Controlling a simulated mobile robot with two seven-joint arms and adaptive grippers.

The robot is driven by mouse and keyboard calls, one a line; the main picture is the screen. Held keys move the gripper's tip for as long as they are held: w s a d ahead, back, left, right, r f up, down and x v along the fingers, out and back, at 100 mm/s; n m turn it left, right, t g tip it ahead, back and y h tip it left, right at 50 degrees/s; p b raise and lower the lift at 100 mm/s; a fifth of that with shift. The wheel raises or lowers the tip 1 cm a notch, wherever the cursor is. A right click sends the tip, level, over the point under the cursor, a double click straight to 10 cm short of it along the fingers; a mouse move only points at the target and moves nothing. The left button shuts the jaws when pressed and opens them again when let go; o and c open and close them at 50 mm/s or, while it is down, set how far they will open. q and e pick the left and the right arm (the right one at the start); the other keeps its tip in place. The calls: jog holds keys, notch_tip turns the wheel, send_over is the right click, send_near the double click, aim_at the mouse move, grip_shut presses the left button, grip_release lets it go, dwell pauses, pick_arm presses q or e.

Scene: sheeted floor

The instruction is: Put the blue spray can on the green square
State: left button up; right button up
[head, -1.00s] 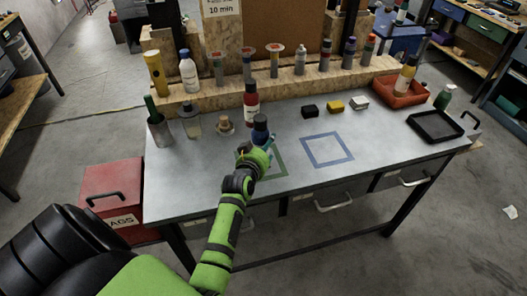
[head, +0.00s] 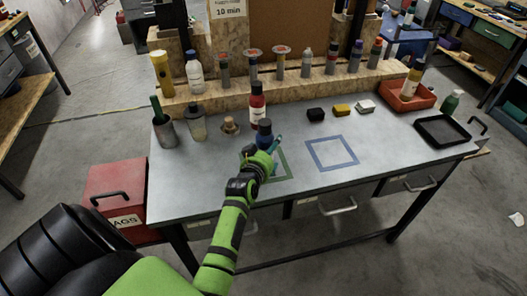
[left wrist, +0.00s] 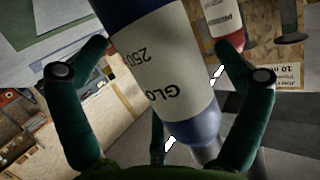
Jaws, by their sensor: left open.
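The blue spray can (head: 265,138) stands at the back-left part of the green square (head: 287,167), its dark cap upward. My left gripper (head: 262,154) is at the can and hides its base and part of the square, so I cannot tell whether the can is fully inside the outline. In the left wrist view the can (left wrist: 165,75), with a white label, lies between the spread fingers of my left gripper (left wrist: 163,75). The fingers are open, with gaps beside the can. My right gripper is not in view.
A red-labelled bottle (head: 257,105) stands just behind the can. A blue square outline (head: 332,137) is empty to the right. A wooden cup (head: 230,125) and a clear bottle (head: 197,125) stand left. Black, yellow and white blocks (head: 342,110) sit farther back. A black tray (head: 442,130) lies right.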

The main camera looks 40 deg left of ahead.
pick_arm(q)
jog(key=p+v, duration=0.8)
jog(key=v, duration=0.4)
jog(key=w+d+r+m+h, duration=0.2)
jog(key=w+d+h, duration=0.1)
jog(key=d, duration=0.5)
jog(key=s+d+f+m+g+h, duration=0.1)
jog(key=s+d+f, duration=0.15)
jog(key=f, duration=0.35)
jog(key=s+d+f+g, duration=0.1)
jog(key=s+f+g, duration=0.15)
jog(key=f, duration=0.45)
jog(key=s+d+f+m+g+h, duration=0.1)
jog(key=s+f, duration=0.3)
jog(key=f, duration=0.2)
jog(key=s+a+f+g, duration=0.1)
jog(key=s+f+g, duration=0.1)
jog(key=s+f, duration=0.4)
jog(key=s+a+f+m+g, duration=0.1)
jog(key=s+f+g, duration=0.2)
jog(key=s+f, duration=0.4)
jog(key=s+a+f+g+y, duration=0.1)
jog(key=s+f+g, duration=0.2)
jog(key=s, duration=1.5)
notch_tip(320, 180, down, 3)
jog(key=shift+s+f+m, duration=0.2)
jog(key=shift+s+m, duration=0.1)
jog(key=shift+s, duration=0.05)
